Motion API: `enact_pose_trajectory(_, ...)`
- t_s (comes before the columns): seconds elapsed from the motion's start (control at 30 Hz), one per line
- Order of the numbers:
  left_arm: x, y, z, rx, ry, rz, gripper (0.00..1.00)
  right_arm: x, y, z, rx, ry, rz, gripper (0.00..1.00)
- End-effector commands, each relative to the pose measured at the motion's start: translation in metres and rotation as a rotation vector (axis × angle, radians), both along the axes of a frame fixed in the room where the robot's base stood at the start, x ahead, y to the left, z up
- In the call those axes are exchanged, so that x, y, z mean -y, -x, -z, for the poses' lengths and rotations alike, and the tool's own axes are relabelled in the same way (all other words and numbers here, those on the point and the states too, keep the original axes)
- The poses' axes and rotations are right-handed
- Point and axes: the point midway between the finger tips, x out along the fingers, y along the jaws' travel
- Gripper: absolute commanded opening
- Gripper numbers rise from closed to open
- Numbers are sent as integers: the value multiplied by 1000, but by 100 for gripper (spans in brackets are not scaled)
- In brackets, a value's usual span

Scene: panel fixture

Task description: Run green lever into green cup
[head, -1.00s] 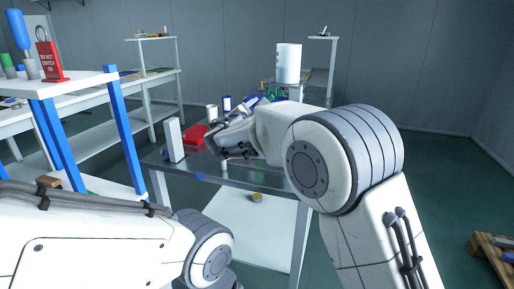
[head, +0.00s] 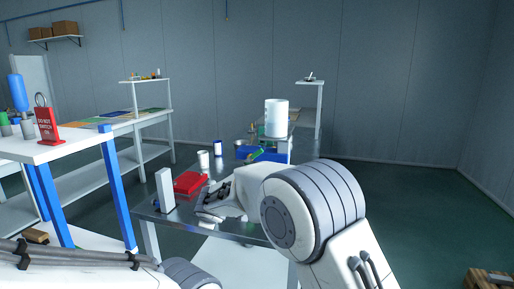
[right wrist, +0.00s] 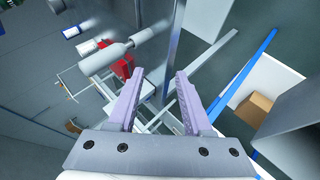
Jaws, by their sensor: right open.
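A small green piece (head: 258,154) shows in the head view among blue parts at the back of the metal table; I cannot tell whether it is the green lever. I cannot make out a green cup. My right gripper (head: 211,196) is over the near part of the metal table, partly hidden by its own arm. In the right wrist view its two purple fingers (right wrist: 160,73) are apart with nothing between them. A pale grey cylinder with a thinner shaft (right wrist: 108,57) lies beyond the left finger. My left gripper is out of view; only its arm shows at lower left.
The metal table (head: 240,228) holds a red box (head: 188,182), a white upright block (head: 165,190) and a white cup-like cylinder (head: 203,159). A large white cylinder (head: 276,118) stands at the back. A blue-legged bench (head: 75,149) is at left.

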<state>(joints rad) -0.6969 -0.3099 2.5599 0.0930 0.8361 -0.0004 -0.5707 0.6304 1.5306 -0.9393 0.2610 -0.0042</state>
Motion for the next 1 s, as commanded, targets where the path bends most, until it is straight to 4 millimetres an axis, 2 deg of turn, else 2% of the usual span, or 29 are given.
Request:
enact_pose_trajectory(0.03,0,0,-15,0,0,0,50,-18,5,-8,-48,-148,25,50)
enact_pose_trajectory(0.1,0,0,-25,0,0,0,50,-43,9,-17,-101,-371,75,50)
enact_pose_trajectory(0.2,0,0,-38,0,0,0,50,-67,4,-41,-143,-687,173,50)
enact_pose_trajectory(0.27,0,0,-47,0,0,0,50,-73,-3,-59,-148,-872,247,50)
enact_pose_trajectory(0.33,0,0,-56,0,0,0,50,-71,-16,-83,-129,-1082,344,50)
enact_pose_trajectory(0.47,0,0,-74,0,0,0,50,-38,-43,-121,-31,-1440,558,50)
enact_pose_trajectory(0.6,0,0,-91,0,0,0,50,25,-60,-145,164,-1736,800,50)
enact_pose_trajectory(0.7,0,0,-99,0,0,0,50,68,-59,-151,315,-1865,942,50)
enact_pose_trajectory(0.8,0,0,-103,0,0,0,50,100,-54,-151,434,-1935,1040,50)
enact_pose_trajectory(0.9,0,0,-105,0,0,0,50,116,-50,-151,501,-1964,1090,50)
enact_pose_trajectory(1.0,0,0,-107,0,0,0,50,123,-53,-150,524,-1973,1107,50)
